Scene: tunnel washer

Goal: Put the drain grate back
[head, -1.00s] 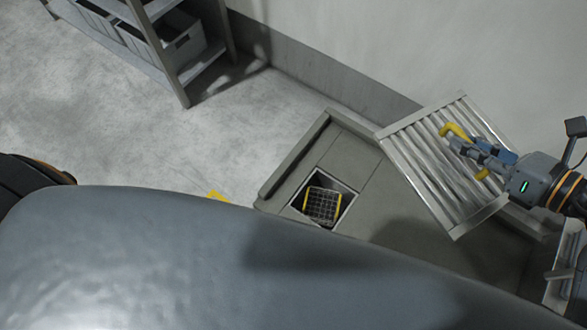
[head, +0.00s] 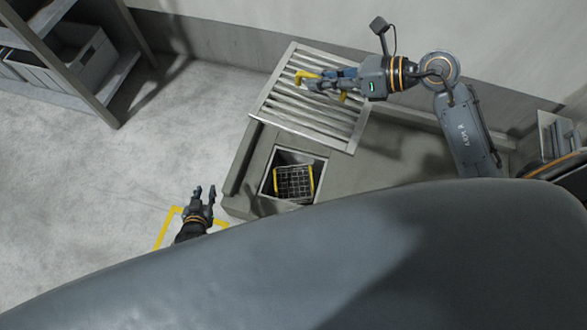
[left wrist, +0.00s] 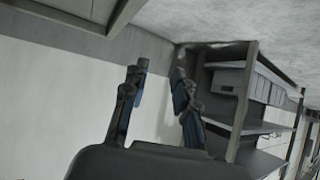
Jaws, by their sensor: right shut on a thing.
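The drain grate (head: 286,113) is a pale metal slatted panel with a yellow handle (head: 301,76). My right gripper (head: 318,83) is shut on the handle from the right. The grate is just beyond the square drain opening (head: 321,168); whether it touches the surface below is unclear. The opening is uncovered, and a dark mesh basket with yellow sides (head: 293,182) sits inside it. My left gripper (head: 205,190) is open and empty, left of the drain platform. Its two spread fingers also show in the left wrist view (left wrist: 158,82).
A raised grey curb (head: 242,160) edges the drain platform. A grey shelf with bins (head: 75,62) stands at upper left; it also shows in the left wrist view (left wrist: 240,100). Yellow floor tape (head: 167,226) lies near my left gripper. The floor at left is clear.

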